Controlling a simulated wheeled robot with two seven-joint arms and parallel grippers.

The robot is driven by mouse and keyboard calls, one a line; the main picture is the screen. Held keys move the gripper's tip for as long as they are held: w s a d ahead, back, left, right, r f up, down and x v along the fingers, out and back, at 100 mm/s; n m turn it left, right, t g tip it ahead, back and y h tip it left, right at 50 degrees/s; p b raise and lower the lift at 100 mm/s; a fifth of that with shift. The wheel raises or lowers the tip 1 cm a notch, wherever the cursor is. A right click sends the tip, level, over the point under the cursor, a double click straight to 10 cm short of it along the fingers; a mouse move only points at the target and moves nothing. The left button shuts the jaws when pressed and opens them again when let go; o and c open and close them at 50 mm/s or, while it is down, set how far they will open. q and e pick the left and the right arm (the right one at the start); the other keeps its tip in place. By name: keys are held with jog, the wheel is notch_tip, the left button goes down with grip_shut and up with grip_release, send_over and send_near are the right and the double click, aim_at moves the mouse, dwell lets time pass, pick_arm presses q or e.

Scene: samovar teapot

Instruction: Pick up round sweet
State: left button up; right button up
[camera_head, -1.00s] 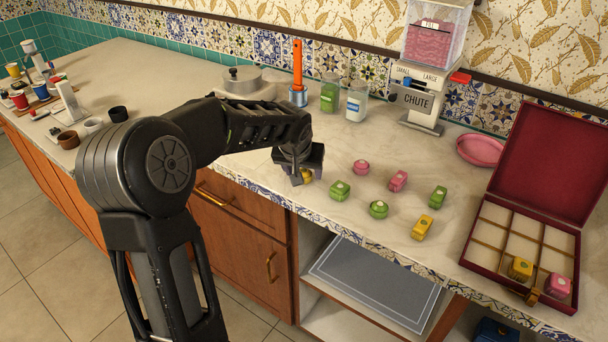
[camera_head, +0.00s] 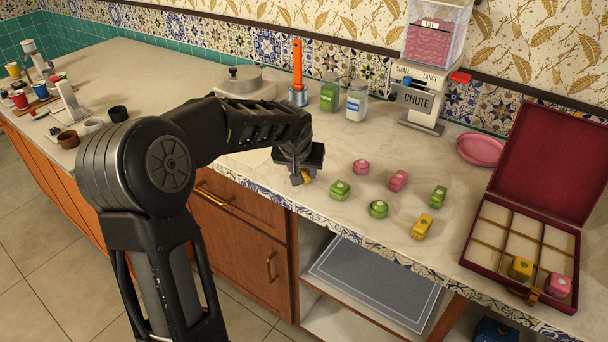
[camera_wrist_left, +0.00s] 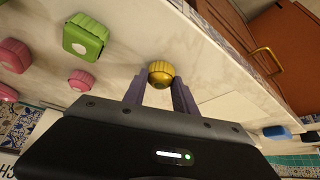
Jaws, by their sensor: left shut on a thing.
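My left gripper (camera_head: 299,178) is low over the counter near its front edge. It is shut on a yellow round sweet (camera_wrist_left: 161,72), which sits between the fingertips in the left wrist view. In the head view only a small part of this yellow sweet (camera_head: 307,176) shows beside the finger. Other round sweets on the counter are a pink one (camera_head: 361,167) and a green one (camera_head: 379,209). Boxy sweets stand around them: green (camera_head: 340,190), pink (camera_head: 398,180), green (camera_head: 438,196) and yellow (camera_head: 422,227). My right gripper is not in view.
An open dark red box (camera_head: 487,262) with compartments stands at the right, holding a yellow and a pink sweet. A pink plate (camera_head: 481,150) and the chute machine (camera_head: 419,100) are behind. Glass jars (camera_head: 356,98) and a pot (camera_head: 243,80) stand at the back.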

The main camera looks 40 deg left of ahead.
aim_at(304, 172)
pick_arm(q)
grip_shut()
notch_tip(304, 172, up, 10)
dwell(0.5)
dwell(0.5)
